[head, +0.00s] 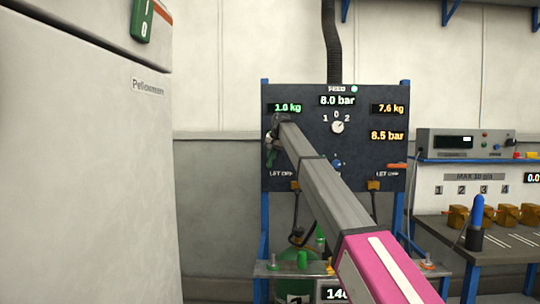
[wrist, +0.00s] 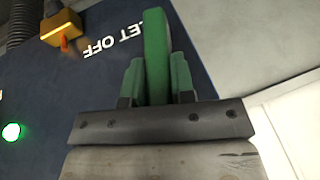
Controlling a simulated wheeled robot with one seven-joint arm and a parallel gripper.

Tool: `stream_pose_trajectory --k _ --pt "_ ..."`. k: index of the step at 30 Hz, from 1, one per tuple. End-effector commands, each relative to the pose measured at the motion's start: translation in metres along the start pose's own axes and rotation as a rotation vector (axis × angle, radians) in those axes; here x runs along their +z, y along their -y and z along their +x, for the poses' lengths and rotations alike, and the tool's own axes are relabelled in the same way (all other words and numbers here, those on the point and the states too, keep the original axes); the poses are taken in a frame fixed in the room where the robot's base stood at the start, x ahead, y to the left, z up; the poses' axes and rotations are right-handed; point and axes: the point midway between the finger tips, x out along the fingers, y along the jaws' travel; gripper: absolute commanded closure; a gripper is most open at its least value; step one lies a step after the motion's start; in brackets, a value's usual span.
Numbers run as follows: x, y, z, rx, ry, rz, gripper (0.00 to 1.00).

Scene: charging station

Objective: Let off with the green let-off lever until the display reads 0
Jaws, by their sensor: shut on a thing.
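The dark blue panel (head: 370,150) stands at the middle of the head view. The green let-off lever (head: 270,158) is at its left side, partly hidden by my arm. In the wrist view the green lever (wrist: 156,50) stands between my gripper's fingers. My gripper (wrist: 158,80) is shut on it. The green display (head: 288,108) above it reads 1.0 kg. "LET OFF" lettering shows on the panel beside the lever in the wrist view.
Other displays read 8.0 bar (head: 337,100), 7.6 kg (head: 388,109) and 8.5 bar (head: 387,136). A selector knob (head: 338,127) and an orange lever (head: 397,166) are on the panel. A large pale cabinet (head: 90,170) fills the left; a workbench (head: 500,235) stands right.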

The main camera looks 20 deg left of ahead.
Motion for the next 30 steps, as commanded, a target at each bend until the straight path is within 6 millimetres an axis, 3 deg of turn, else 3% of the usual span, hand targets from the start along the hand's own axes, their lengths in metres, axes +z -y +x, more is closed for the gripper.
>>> stream_pose_trajectory --k 30 --pt "0.011 -0.051 0.025 -0.887 0.000 0.371 1.00"
